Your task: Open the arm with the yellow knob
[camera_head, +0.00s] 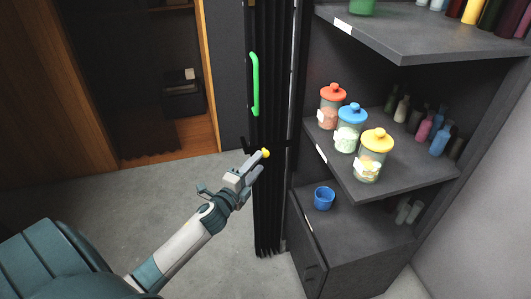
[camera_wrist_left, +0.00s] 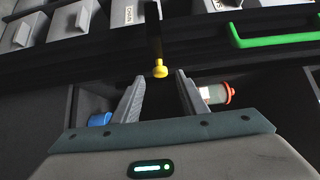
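A small yellow knob (camera_head: 265,153) shows in front of the dark folded door panel, just beyond my left fingertips. In the left wrist view the yellow knob (camera_wrist_left: 160,68) sits ahead of the gap between the fingers, at the end of a dark arm (camera_wrist_left: 153,32). My left gripper (camera_head: 257,165) is open; its two fingers stand apart in the left wrist view (camera_wrist_left: 160,88), with nothing between them. I cannot tell whether a finger touches the knob. The arm is mostly hidden against the dark panel in the head view. My right gripper is not in view.
A green handle (camera_head: 255,84) is on the folded door (camera_head: 270,200), above the knob. To the right, a grey shelf (camera_head: 345,180) holds jars with red, blue and yellow lids, and bottles. A blue cup (camera_head: 324,197) stands lower. Open floor (camera_head: 100,190) lies left.

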